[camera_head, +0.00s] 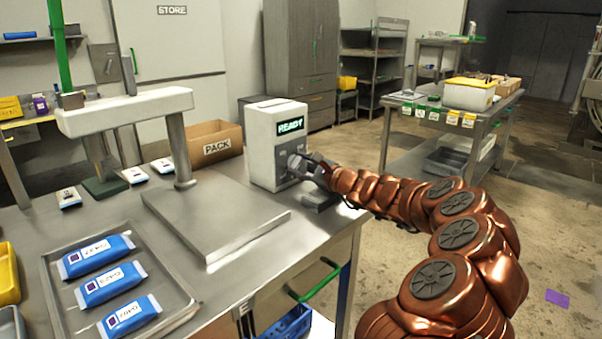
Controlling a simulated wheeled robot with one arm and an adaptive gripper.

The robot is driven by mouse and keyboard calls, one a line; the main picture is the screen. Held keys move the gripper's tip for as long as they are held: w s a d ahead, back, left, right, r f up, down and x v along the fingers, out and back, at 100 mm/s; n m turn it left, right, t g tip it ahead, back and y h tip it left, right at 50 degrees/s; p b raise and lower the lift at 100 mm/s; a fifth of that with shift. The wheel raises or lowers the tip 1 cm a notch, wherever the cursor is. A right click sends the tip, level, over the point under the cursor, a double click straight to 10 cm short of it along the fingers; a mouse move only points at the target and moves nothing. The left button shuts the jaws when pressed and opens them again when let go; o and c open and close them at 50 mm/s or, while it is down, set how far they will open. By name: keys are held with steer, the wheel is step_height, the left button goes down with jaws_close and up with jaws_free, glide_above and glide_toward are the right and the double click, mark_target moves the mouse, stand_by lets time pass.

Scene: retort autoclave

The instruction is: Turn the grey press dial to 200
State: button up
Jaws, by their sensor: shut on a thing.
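A white control box (263,155) with a display reading READY (290,126) stands near the right back edge of the steel table. My gripper (302,166) is at the front face of this box, below the display. It is shut on the grey press dial (295,161), which is mostly hidden by the fingers. The dial's scale and pointer cannot be read. The press (125,110), with a pale top beam, a post, a flat steel base plate (215,218) and a green lever (58,45), stands left of the box.
A tray (180,310) with blue pouches lies at the front left. A cardboard PACK box (215,143) stands behind the press. A drawer with a green handle (316,281) is below the table edge.

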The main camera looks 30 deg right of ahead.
steer(key=shift+n, duration=0.4)
steer(key=o, duration=1.1)
steer(key=shift+o, duration=0.2)
steer(key=shift+s, duration=0.15)
steer(key=v, duration=1.1)
steer(key=shift+s+d, duration=0.2)
steer(key=shift+s, duration=0.15)
steer(key=shift+s, duration=0.1)
